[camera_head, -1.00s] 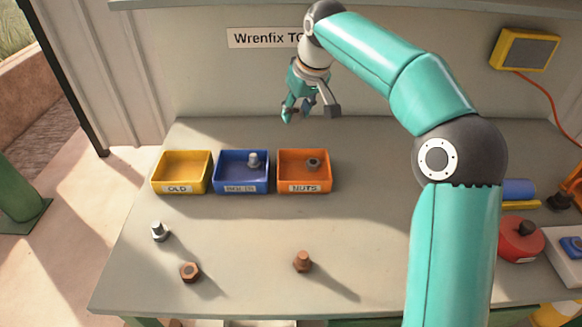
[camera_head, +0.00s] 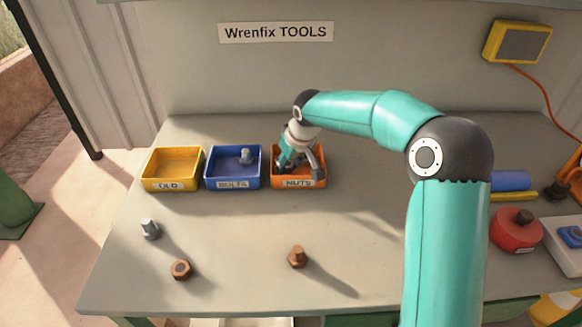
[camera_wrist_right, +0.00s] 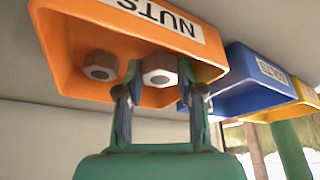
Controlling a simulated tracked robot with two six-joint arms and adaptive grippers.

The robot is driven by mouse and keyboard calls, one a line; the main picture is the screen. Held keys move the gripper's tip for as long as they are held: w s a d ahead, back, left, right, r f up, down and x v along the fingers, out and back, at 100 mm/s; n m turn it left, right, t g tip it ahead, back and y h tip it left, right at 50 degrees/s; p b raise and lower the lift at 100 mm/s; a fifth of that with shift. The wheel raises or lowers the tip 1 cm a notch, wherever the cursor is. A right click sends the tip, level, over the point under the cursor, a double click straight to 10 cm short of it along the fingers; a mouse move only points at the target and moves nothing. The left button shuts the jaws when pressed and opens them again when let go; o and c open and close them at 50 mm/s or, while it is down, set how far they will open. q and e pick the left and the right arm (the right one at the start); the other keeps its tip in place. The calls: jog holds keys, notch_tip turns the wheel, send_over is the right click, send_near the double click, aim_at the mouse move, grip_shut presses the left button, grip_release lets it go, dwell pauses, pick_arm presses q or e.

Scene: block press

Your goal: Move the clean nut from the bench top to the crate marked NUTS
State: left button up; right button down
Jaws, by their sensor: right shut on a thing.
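My right gripper (camera_head: 299,168) reaches down into the orange crate marked NUTS (camera_head: 313,184). The right wrist view shows its fingers (camera_wrist_right: 160,77) shut on a clean grey nut (camera_wrist_right: 162,76), inside the crate mouth (camera_wrist_right: 76,43). Another grey nut (camera_wrist_right: 100,66) lies in the crate beside it. I cannot tell whether the held nut touches the crate floor. In the head view both nuts are hidden by the gripper. My left gripper is not in view.
A yellow crate marked OLD (camera_head: 150,184) and a blue crate marked BOLTS (camera_head: 214,182), holding a bolt (camera_head: 245,156), stand to the left. A clean bolt (camera_head: 150,229), a rusty nut (camera_head: 181,269) and a rusty bolt (camera_head: 297,256) are in front. A red round object (camera_head: 515,235) is at right.

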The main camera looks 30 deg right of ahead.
jog(key=shift+f, duration=0.75)
jog(key=c, duration=1)
grip_release()
jog(key=v, duration=1.2)
